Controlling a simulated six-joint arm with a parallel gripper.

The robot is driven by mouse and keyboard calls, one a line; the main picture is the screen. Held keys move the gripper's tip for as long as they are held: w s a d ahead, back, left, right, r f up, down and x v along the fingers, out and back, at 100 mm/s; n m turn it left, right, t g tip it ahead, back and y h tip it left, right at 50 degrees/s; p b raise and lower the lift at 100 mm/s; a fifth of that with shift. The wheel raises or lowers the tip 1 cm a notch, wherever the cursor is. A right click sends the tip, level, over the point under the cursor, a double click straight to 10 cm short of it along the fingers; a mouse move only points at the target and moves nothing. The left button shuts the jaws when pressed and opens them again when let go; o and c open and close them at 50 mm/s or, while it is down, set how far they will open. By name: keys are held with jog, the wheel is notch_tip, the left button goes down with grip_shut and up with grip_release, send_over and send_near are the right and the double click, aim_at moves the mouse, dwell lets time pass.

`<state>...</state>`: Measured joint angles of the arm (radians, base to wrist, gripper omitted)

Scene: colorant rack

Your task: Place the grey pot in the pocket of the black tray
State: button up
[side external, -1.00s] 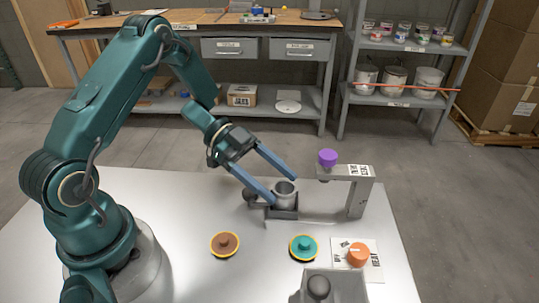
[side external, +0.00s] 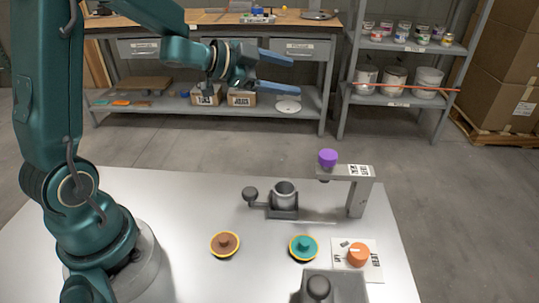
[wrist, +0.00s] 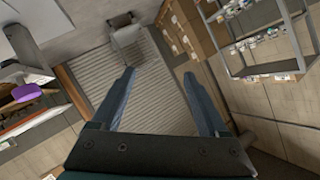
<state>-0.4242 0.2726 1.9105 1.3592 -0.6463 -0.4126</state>
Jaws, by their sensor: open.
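The grey pot (side external: 284,190) stands upright on the table in the side view, with its open top showing. Its lower part sits inside the small black tray (side external: 285,213), whose front wall hides the pot's base. A dark round knob (side external: 250,193) on an arm sticks out at the tray's left. My gripper (side external: 293,76) is open and empty, high above and behind the table, well apart from the pot. In the wrist view my gripper (wrist: 158,75) shows two spread fingers with nothing between them; pot and tray do not show there.
A grey stand (side external: 358,195) with a purple knob (side external: 328,158) rises right of the tray. A brown disc (side external: 225,243), a teal disc (side external: 304,247), an orange knob (side external: 358,254) on a labelled card and a grey box (side external: 350,287) are nearer the front.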

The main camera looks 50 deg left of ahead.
jog(key=s+a+r+n+g+y, duration=0.15)
jog(key=s+r+n+y, duration=0.25)
jog(key=s+n+y, duration=0.5)
jog(key=s+d+f+g+h, duration=0.2)
jog(key=s+d+f+g, duration=0.1)
jog(key=s, duration=0.5)
jog(key=s+d+f+n+g+h, duration=0.1)
jog(key=s+d+f+g+h, duration=0.2)
jog(key=s+d, duration=0.3)
jog(key=shift+s+d+f, duration=0.15)
jog(key=shift+s+f, duration=0.4)
jog(key=shift+s, duration=0.55)
